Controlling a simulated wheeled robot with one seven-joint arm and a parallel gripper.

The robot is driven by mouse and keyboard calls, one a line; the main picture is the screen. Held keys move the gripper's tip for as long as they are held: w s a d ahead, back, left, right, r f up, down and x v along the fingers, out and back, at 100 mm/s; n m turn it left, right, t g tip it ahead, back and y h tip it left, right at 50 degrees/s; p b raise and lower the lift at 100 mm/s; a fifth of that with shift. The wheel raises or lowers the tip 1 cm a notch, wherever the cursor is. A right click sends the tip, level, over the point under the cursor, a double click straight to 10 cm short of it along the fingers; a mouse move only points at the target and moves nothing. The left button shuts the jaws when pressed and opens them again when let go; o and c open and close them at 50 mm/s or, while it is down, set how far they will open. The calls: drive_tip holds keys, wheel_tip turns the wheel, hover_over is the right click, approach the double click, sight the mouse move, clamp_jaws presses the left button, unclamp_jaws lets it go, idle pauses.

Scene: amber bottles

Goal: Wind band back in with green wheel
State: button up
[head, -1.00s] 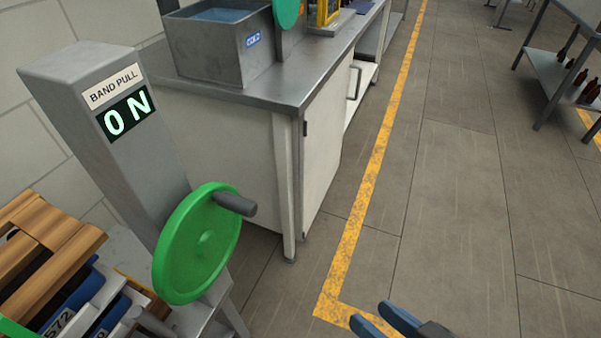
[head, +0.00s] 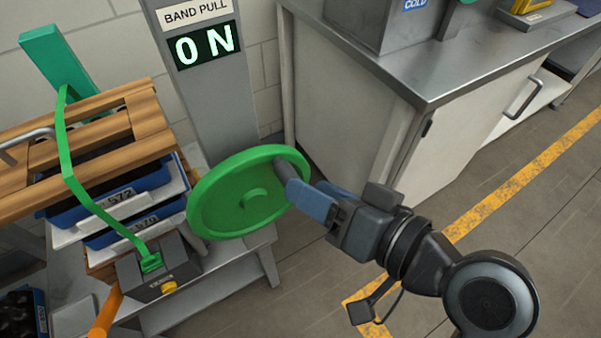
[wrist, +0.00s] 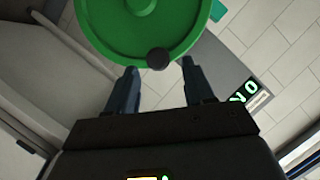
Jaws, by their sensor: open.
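The green wheel (head: 240,200) is mounted on the grey post (head: 215,90), whose display (head: 206,46) reads "0 N" under a "BAND PULL" label. The wheel's dark handle peg (head: 284,172) sticks out at its right rim. My gripper (head: 310,192) is at that peg, with blue fingers open. In the wrist view the peg (wrist: 158,58) shows end-on, ahead of and between the two fingertips (wrist: 160,68); contact cannot be told. The green band (head: 66,150) runs over the wooden slats of the crate stack and down to a dark buckle box (head: 158,268).
Blue crates (head: 125,200) with number labels stand under the wooden slats (head: 90,140), left of the wheel. A steel-topped counter (head: 430,75) with a "COLD" basin stands behind right. An orange handle (head: 105,312) is at lower left. The floor at right is clear.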

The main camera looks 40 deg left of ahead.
drive_tip(key=shift+x, duration=2.65)
drive_tip(key=shift+c, duration=0.5)
clamp_jaws()
